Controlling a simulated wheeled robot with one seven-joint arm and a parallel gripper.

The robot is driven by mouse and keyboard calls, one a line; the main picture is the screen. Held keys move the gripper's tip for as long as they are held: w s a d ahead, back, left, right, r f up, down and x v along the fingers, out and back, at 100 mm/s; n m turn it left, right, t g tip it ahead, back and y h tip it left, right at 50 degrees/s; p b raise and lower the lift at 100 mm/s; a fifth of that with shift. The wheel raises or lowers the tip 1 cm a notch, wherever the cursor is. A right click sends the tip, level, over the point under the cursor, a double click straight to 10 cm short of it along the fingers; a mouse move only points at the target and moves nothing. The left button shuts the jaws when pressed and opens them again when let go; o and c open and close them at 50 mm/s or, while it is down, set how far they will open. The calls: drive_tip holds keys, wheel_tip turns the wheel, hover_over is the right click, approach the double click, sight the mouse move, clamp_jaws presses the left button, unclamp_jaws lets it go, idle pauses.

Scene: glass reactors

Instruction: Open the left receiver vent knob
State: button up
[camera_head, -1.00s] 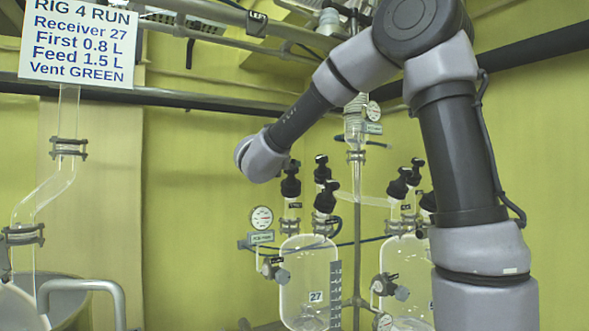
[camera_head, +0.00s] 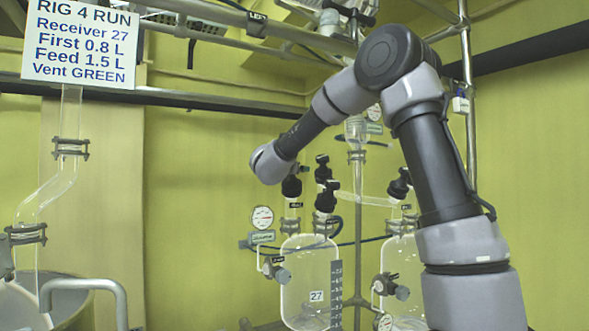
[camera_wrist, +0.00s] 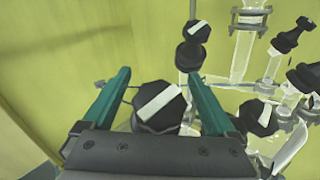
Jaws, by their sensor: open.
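The left receiver (camera_head: 308,290) is a clear glass vessel marked 27, with several black knobs on its top ports. One black knob (camera_head: 291,187) stands on its left port, close by the end of my arm. In the wrist view, my gripper (camera_wrist: 158,78) has two teal fingers spread apart. A black faceted knob with a white bar (camera_wrist: 158,106) shows between them; I cannot tell whether it lies at fingertip depth. A second black knob with a white bar (camera_wrist: 194,44) appears beyond the right fingertip. In the head view my fingers are hidden.
A second glass receiver (camera_head: 403,275) stands to the right. A round gauge (camera_head: 262,218) and a side valve (camera_head: 272,268) sit left of the left receiver. A sign (camera_head: 80,42) reads "Vent GREEN". Metal rails cross above.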

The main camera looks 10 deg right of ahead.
drive_tip(key=shift+c, duration=0.4)
drive_tip(key=c, duration=1.3)
drive_tip(key=shift+n+t+y, duration=0.3)
drive_tip(key=shift+n+y, duration=0.1)
drive_tip(key=shift+n, duration=0.1)
